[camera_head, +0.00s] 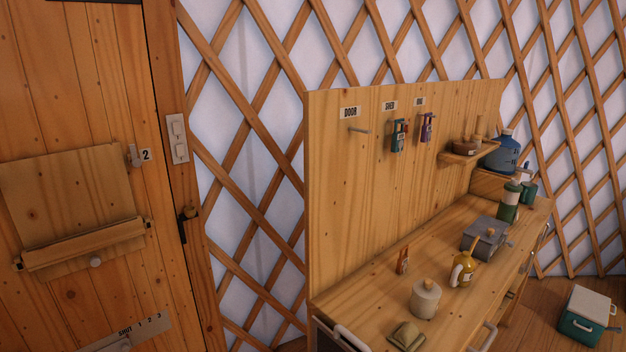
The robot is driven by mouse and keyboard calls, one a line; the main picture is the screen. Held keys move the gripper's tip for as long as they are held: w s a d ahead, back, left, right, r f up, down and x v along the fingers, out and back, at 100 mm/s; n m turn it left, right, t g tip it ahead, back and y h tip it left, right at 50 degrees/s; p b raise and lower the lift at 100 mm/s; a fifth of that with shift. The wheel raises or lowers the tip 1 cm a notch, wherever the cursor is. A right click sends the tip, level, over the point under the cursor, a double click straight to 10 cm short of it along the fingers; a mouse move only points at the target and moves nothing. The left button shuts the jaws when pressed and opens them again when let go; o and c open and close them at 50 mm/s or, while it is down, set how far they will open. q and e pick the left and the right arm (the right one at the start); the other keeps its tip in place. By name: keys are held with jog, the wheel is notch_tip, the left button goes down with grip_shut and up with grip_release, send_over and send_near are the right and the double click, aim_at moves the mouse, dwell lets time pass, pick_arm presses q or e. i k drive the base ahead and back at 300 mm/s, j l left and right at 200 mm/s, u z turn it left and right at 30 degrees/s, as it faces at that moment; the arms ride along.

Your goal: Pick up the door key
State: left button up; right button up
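The key board (336,200) is a wooden panel behind a counter. Its peg under the DOOR label (350,112) is bare. A bluish tagged item (398,136) hangs under the SHED label (390,105), and a purple tagged item (426,127) hangs under a third label too small to read surely. A small orange-red tag-like item (402,262) is on the counter near the board, below the pegs. It looks like the hanging tags, but I cannot read it or tell surely that it is the door key. Neither of my grippers is in view.
The wooden counter (372,276) also holds a lidded pale jar (425,299), a folded cloth-like item (407,336), a yellow pot (462,270), a grey box (484,235) and bottles. A wooden door (90,90) stands left. A teal cooler (588,316) sits on the floor right.

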aim_at(402, 265)
jog(key=i+l, duration=0.3)
jog(key=l, duration=0.15)
jog(key=i+l+z, duration=0.1)
jog(key=i+l, duration=0.25)
jog(key=l, duration=0.15)
